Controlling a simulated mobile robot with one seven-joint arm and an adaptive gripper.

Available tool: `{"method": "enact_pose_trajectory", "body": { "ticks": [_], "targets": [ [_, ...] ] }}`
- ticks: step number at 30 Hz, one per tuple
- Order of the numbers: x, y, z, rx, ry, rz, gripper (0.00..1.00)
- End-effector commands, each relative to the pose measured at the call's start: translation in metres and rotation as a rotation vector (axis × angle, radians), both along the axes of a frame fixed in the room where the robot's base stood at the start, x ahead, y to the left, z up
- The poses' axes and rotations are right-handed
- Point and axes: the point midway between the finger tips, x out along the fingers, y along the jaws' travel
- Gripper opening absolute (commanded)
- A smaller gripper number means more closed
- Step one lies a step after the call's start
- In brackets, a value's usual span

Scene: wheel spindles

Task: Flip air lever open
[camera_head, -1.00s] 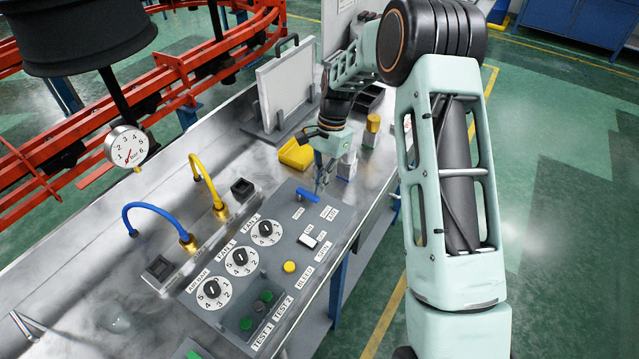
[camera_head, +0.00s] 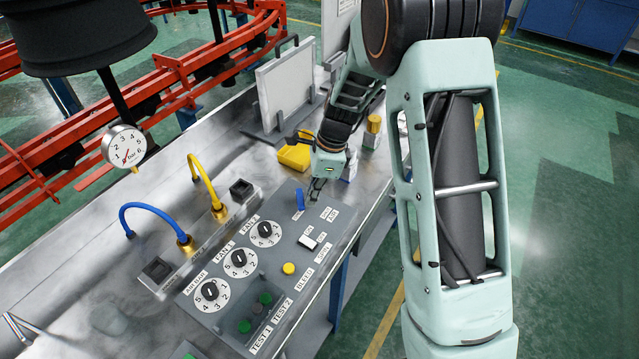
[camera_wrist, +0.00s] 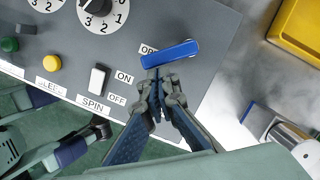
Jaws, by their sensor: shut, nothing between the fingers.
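The blue air lever (camera_head: 300,200) is at the far end of the grey control panel, beside the AIR label. In the head view it points along the panel's length, away from the gripper side. In the wrist view the lever (camera_wrist: 170,53) lies just beyond the fingertips and covers part of the OPEN label. My gripper (camera_head: 315,190) is shut and empty, low over the panel just right of the lever. Its closed fingers (camera_wrist: 157,80) show in the wrist view; I cannot tell whether they touch the lever.
The panel (camera_head: 325,215) also has a white SPIN switch (camera_head: 308,242), a yellow button (camera_head: 288,268) and dials (camera_head: 240,262). A yellow bin (camera_head: 294,158) stands behind the gripper. Blue and yellow hoses (camera_head: 205,175) arch left of the panel. The gauge (camera_head: 124,146) is farther left.

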Motion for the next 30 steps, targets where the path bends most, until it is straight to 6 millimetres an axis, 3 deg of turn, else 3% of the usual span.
{"method": "enact_pose_trajectory", "body": {
  "ticks": [9,23,30],
  "targets": [
    [-0.009,0.015,0.002,0.000,0.001,-0.295,0.00],
    [-0.009,0.020,0.000,0.000,0.000,-0.294,0.00],
    [0.002,0.020,0.001,0.000,-0.001,-0.294,0.00]
  ]
}}
